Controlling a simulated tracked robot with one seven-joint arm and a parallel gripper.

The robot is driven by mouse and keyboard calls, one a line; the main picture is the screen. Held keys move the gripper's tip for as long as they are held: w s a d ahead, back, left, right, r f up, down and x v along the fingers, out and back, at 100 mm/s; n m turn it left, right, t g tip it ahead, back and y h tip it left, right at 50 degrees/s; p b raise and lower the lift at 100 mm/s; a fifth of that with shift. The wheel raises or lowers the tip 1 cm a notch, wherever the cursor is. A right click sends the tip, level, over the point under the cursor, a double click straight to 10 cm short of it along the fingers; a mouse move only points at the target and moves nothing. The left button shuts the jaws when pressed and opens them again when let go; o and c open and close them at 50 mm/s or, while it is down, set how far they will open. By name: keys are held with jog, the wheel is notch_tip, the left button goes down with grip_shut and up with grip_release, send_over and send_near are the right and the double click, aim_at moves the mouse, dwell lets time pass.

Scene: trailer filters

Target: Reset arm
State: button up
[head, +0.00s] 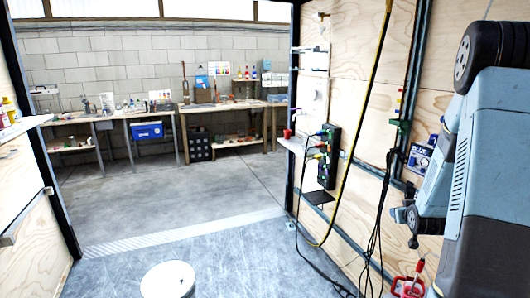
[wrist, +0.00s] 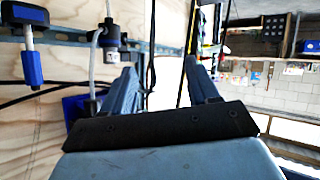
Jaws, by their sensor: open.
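My arm fills the right side of the head view, folded close to the plywood wall (head: 355,90). In the wrist view my gripper (wrist: 162,75) has its two blue-grey fingers spread apart. Nothing is held between them. In the head view I cannot clearly make out the fingertips against the wall and fittings. The task names no other object.
A power strip with plugs and cables (head: 328,155) hangs on the right wall beside a yellow cable (head: 362,100). A red-handled item (head: 410,285) is below my arm. Workbenches (head: 190,110) line the back.

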jog(key=s+a+r+g+y, duration=0.1)
jog(key=s+a+r+g, duration=0.1)
jog(key=s+a+r, duration=0.45)
jog(key=s+a+r+g, duration=0.1)
jog(key=s+a+r, duration=0.3)
jog(key=a+r, duration=0.5)
jog(key=s+a+r+g, duration=0.1)
jog(key=s+a+r, duration=0.2)
jog(key=s, duration=0.4)
jog(key=s+a+r+g+y, duration=0.1)
jog(key=s+a+r, duration=0.2)
jog(key=s, duration=0.5)
jog(key=s+a+r+g+y, duration=0.1)
jog(key=s+a+r, duration=0.2)
jog(key=s, duration=0.5)
jog(key=shift+a+r+g, duration=0.2)
jog(key=shift+r+g, duration=0.1)
jog(key=shift+r, duration=0.05)
jog(key=shift+c, duration=0.2)
